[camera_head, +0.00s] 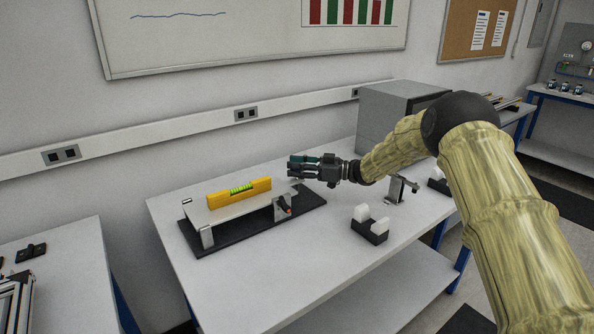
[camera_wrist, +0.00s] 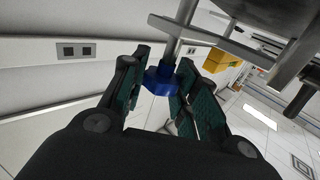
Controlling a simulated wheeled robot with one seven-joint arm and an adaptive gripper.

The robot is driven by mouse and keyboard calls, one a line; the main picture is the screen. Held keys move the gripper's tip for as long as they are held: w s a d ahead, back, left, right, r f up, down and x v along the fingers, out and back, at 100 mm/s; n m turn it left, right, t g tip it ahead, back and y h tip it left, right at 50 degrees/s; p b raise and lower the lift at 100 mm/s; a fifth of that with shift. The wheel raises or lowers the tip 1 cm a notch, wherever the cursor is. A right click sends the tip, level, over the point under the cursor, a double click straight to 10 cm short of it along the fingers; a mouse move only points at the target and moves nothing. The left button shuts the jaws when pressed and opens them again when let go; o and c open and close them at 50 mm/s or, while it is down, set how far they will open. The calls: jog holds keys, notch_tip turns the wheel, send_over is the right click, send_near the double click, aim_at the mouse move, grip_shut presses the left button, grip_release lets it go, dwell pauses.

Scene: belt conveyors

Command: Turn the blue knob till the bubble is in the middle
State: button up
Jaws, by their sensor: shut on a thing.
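The yellow spirit level (camera_head: 238,193) lies on the grey plate of a levelling stand (camera_head: 228,211) on the table. Its green vial (camera_head: 241,188) shows in the head view, but the bubble is too small to place. The blue knob (camera_wrist: 160,80) sits on a metal shaft in the wrist view, between my gripper's dark green fingers. My gripper (camera_head: 300,166) is shut on the knob, at the stand's far right end. The fingers hide the knob in the head view. The level also shows as a yellow block in the wrist view (camera_wrist: 216,61).
A grey box (camera_head: 384,115) stands at the table's back right. A small black holder with white posts (camera_head: 370,227) and a grey bracket (camera_head: 401,190) stand right of the stand. The table's front (camera_head: 290,285) is clear. A wall with sockets is behind.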

jog(key=shift+d+f+n+g+b, duration=0.1)
jog(key=shift+n+g+b, duration=1.75)
jog(key=shift+g, duration=1.15)
jog(key=shift+n+g, duration=0.25)
jog(key=shift+g, duration=0.05)
jog(key=shift+r+n+g+b, duration=0.3)
jog(key=shift+n+g+b, duration=0.15)
jog(key=shift+g, duration=0.35)
jog(key=o, duration=1)
jog(key=shift+d+f, duration=0.1)
jog(key=shift+d, duration=0.05)
jog(key=shift+a, duration=0.2)
notch_tip(320, 180, up, 10)
jog(key=shift+w, duration=0.1)
